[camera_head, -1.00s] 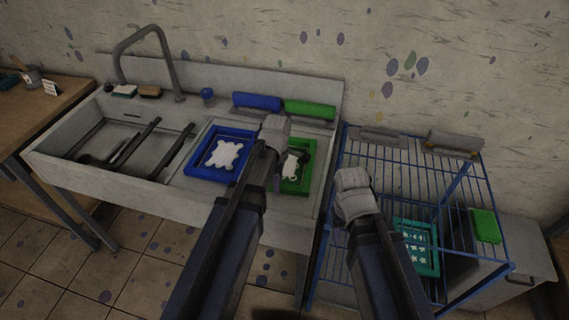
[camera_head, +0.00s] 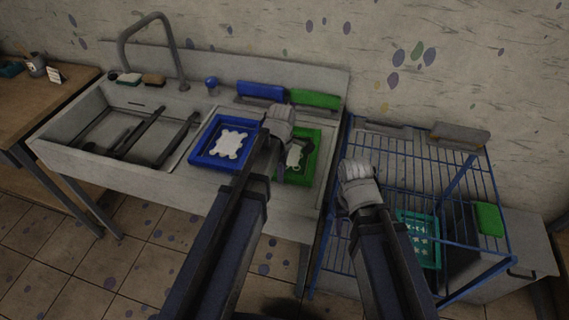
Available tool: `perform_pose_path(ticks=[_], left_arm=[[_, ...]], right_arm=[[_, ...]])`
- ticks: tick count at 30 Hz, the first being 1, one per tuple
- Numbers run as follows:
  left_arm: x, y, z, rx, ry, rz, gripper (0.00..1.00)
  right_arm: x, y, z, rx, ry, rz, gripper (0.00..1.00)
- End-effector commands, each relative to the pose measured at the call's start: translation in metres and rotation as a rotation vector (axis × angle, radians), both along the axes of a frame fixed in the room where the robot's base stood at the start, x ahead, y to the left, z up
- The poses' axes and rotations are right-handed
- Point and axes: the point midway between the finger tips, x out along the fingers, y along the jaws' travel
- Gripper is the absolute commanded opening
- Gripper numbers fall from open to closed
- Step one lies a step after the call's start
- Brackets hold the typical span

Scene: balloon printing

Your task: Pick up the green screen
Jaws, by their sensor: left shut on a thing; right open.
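The green screen (camera_head: 310,170), a green frame with a white patterned middle, lies on the right part of the sink counter. My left gripper (camera_head: 294,150) is over its upper left part and shut on it. The hand and forearm hide part of the frame, and the exact grip is hard to see. The screen looks flat on the counter. My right gripper (camera_head: 350,200) is open and empty, beside the blue wire rack, to the right of the counter. Its fingers are mostly hidden.
A blue screen (camera_head: 207,158) lies just left of the green one. Blue (camera_head: 260,90) and green (camera_head: 314,98) rolls or blocks stand behind. The blue wire rack (camera_head: 405,170) holds a teal screen (camera_head: 432,250) low down.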

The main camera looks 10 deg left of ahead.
Motion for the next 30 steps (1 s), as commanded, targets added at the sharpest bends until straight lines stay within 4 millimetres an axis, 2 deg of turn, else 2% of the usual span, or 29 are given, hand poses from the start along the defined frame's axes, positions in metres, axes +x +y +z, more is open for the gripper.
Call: perform_pose_path(ticks=[8,22,25,30], left_arm=[[0.000,0.000,0.020,0.000,-0.001,0.000,0.00],[0.000,0.000,0.089,0.000,-0.001,0.000,0.00],[0.000,0.000,0.098,0.000,-0.001,0.000,0.00],[0.000,0.000,0.101,0.000,-0.001,0.000,0.00]], right_arm=[[0.000,0.000,0.020,0.000,0.000,0.000,0.50],[0.000,0.000,0.089,0.000,0.000,0.000,0.50],[0.000,0.000,0.098,0.000,0.000,0.001,0.50],[0.000,0.000,0.101,0.000,0.000,0.001,0.50]])
